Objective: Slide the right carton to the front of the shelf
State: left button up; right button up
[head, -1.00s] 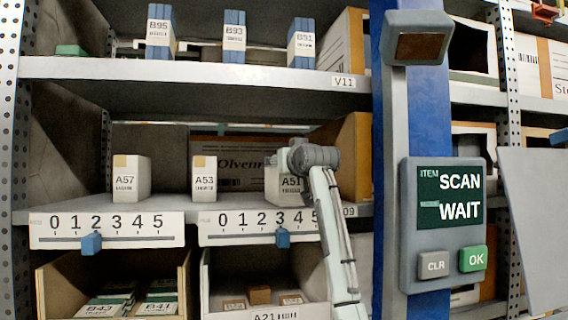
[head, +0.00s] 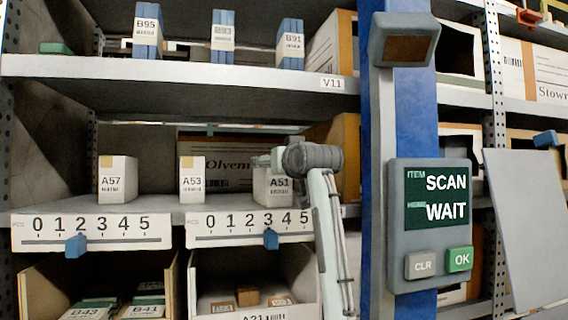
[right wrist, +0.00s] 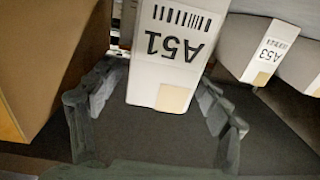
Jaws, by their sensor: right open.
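The right carton, white and marked A51 (head: 273,189), stands on the middle shelf, partly covered by my right arm in the head view. In the right wrist view the A51 carton (right wrist: 168,62) appears upside down, with a barcode and a tan patch. My right gripper (right wrist: 163,84) is open, with one finger on each side of the carton. Small gaps show near the fingers; contact is unclear. In the head view my right gripper (head: 268,163) is mostly hidden behind its wrist. My left gripper is not in view.
Carton A53 (head: 192,182) and carton A57 (head: 117,182) stand to the left on the same shelf (head: 160,206). A large brown box (right wrist: 50,60) flanks the gripper in the right wrist view. A blue post with a scan panel (head: 438,225) stands on the right.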

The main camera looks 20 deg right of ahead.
jog(key=s, duration=0.6)
jog(key=shift+s+d, duration=0.15)
jog(key=shift+s, duration=0.25)
jog(key=w, duration=1.2)
jog(key=shift+a, duration=0.2)
